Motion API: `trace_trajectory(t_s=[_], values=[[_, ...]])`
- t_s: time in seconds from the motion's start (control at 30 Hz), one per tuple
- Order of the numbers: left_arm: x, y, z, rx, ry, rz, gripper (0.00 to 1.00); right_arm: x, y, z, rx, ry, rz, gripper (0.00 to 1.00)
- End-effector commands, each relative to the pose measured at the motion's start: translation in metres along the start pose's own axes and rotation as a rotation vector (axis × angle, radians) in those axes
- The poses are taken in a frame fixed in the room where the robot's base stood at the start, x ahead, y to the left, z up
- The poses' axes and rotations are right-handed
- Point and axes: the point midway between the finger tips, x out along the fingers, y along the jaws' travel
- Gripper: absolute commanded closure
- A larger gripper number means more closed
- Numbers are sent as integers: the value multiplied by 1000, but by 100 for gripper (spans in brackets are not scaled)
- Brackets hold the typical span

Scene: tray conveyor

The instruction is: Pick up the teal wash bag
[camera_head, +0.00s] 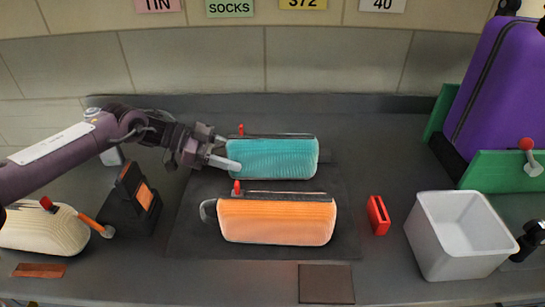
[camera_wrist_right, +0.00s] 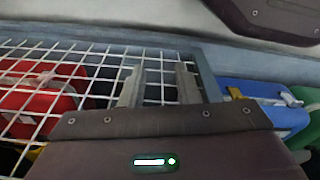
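The teal wash bag (camera_head: 272,159) lies on a dark mat in the head view, behind an orange wash bag. It has a dark zip along its top and a red tab at its left end. My left gripper (camera_head: 224,152) is at the teal bag's left end with its two fingers apart. The lower finger overlaps the bag's front left corner in the picture; I cannot tell whether it touches. My right gripper (camera_wrist_right: 160,84) shows in the right wrist view, fingers apart and empty, in front of a wire mesh.
The orange wash bag (camera_head: 277,220) lies just in front. A cream bag (camera_head: 43,230) and a black stand (camera_head: 133,199) are at left. A red holder (camera_head: 378,215), white bin (camera_head: 459,238) and purple suitcase (camera_head: 504,88) are at right. Red (camera_wrist_right: 35,100) and blue (camera_wrist_right: 262,98) items are near my right gripper.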

Motion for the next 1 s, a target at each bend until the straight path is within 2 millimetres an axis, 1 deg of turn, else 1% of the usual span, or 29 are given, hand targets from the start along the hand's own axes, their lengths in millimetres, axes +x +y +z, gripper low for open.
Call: trace_trajectory(t_s=[0.03,0.1,0.2,0.47,0.67,0.77,0.83,1.0], values=[[0,0,0,0,0,0,64,0,0,0,0,0,0,71],[0,0,0,0,0,0,73,0,0,0,0,0,0,71],[-1,0,-2,4,3,-1,84,0,0,0,0,0,0,71],[-1,-1,-3,4,3,-1,84,0,0,0,0,0,0,71],[-7,-1,-16,5,3,-2,84,-1,0,-1,0,3,0,71],[-14,-1,-32,7,4,-2,84,0,0,1,1,2,1,71],[-19,-1,-46,7,4,-2,84,2,1,3,1,0,1,71],[-38,-1,-92,10,4,-3,84,5,2,6,3,3,3,71]])
